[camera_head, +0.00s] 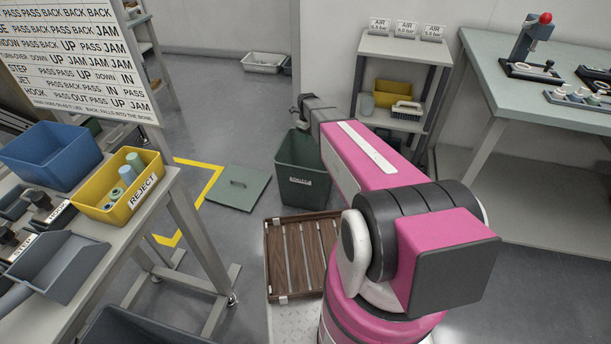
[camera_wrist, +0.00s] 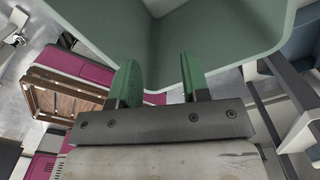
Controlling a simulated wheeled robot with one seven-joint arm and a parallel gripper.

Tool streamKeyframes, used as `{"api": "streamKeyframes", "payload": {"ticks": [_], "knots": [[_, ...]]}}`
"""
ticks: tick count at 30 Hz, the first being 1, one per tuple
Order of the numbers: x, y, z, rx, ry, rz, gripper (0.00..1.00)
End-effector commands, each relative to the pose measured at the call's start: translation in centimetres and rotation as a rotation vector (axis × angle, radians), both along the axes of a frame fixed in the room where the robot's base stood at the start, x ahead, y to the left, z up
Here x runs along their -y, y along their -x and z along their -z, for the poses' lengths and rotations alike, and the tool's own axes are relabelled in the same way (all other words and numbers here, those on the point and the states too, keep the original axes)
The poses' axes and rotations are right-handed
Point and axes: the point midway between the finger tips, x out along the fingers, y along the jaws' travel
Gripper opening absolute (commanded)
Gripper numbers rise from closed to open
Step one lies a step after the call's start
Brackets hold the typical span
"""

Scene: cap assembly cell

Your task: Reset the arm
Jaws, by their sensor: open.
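My arm reaches out from the right in the head view, and its dark wrist end (camera_head: 312,108) is above the green bin (camera_head: 302,172). The fingers are not clear there. In the wrist view my gripper (camera_wrist: 160,82) shows two green fingers spread apart with nothing between them. The open green bin (camera_wrist: 215,35) fills the top of that view, just beyond the fingertips. I cannot tell whether the tips are inside its rim.
A slatted wooden crate (camera_head: 274,262) is beside my arm. A shelf (camera_head: 405,48) stands behind, a workbench (camera_head: 545,75) at right. A yellow reject bin (camera_head: 124,188) and blue bin (camera_head: 50,155) are left.

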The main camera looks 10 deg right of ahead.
Motion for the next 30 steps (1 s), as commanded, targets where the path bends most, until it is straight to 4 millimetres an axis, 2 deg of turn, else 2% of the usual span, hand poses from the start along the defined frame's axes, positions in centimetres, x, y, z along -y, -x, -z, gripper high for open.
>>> {"api": "streamKeyframes", "payload": {"ticks": [3,7,22,26,30], "knots": [[0.0,0.1,-1.5,0.0,0.0,0.0,0.43],[0.0,0.0,-2.3,0.0,0.0,0.0,0.43],[0.0,0.1,-2.5,0.0,0.0,-0.007,0.43],[0.2,1.5,-3.0,0.0,0.0,-0.086,0.43],[0.5,4.4,-4.0,0.0,0.0,-0.287,0.43]]}}
